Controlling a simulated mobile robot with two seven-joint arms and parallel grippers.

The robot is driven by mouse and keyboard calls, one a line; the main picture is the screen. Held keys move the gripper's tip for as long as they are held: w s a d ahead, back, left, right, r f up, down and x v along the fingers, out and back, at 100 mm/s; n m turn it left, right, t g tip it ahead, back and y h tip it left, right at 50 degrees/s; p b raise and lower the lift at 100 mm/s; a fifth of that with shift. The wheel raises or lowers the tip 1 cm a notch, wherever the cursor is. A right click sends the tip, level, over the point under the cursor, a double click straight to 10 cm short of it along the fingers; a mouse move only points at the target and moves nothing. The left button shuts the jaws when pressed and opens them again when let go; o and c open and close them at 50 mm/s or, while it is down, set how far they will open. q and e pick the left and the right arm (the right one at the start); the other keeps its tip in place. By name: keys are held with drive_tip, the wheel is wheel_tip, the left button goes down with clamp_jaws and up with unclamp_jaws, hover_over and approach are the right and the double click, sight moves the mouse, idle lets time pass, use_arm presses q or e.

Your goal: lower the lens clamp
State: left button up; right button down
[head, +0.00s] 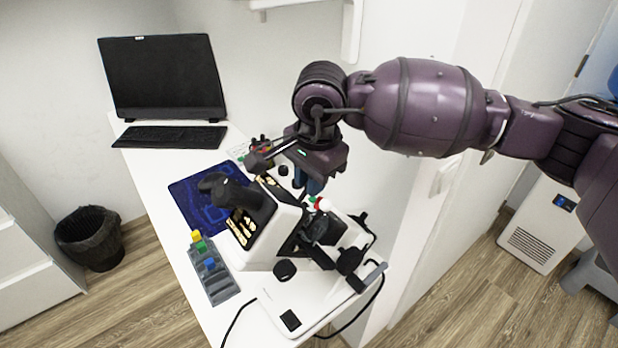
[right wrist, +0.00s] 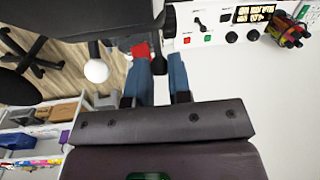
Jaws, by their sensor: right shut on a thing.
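The white eye-test device (head: 287,236) with black upper parts stands on the white table, and its panel shows in the right wrist view (right wrist: 222,30). My right gripper (head: 313,188) reaches down over the device's back side. In the right wrist view its two blue fingers (right wrist: 160,66) are nearly parallel with a narrow gap, shut on a small part that I take to be the lens clamp. The fingers mostly hide that part. A red piece (right wrist: 140,50) shows beside the left fingertip, and a white ball knob (right wrist: 96,71) lies farther left. My left gripper is out of view.
A grey tray (head: 222,288) with coloured blocks and a blue mat (head: 186,206) lie left of the device. A black keyboard (head: 170,137) and monitor (head: 162,78) stand at the far end. Dark cables hang over the table's front edge. A bin (head: 89,238) stands on the floor.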

drive_tip(key=c, duration=1.1)
unclamp_jaws()
drive_tip(key=shift+o, duration=0.2)
drive_tip(key=shift+r, duration=0.1)
drive_tip(key=shift+d+r, duration=0.1)
drive_tip(key=shift+r, duration=0.25)
wheel_tip(320, 180, up, 10)
drive_tip(key=shift+s+d, duration=0.35)
drive_tip(key=shift+s, duration=0.05)
drive_tip(key=shift+f, duration=0.1)
